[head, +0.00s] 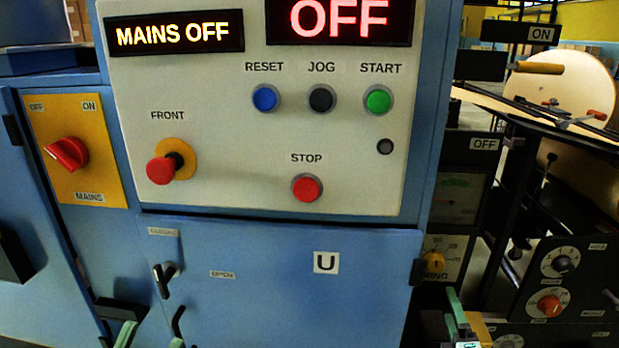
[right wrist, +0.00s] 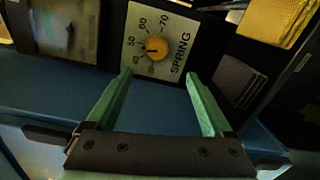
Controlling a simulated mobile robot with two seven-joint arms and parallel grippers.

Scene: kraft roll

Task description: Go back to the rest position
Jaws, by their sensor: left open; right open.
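My left gripper (head: 150,339) shows only in part at the bottom left of the head view. Its green fingers are apart with nothing seen between them, in front of the lower blue cabinet door. My right gripper (head: 461,322) is at the bottom right of the head view, partly cut off by the frame edge. In the right wrist view its two green fingers (right wrist: 158,76) are spread wide and empty. The orange SPRING dial (right wrist: 157,47) shows beyond and between the fingertips; the fingers look apart from it.
The grey control panel (head: 230,165) shows MAINS OFF and OFF. The red mains switch (head: 67,153) is left of it. The blue door (head: 290,290) marked U is below. At right are a large roll (head: 565,90), dark frame bars and a knob panel (head: 570,285).

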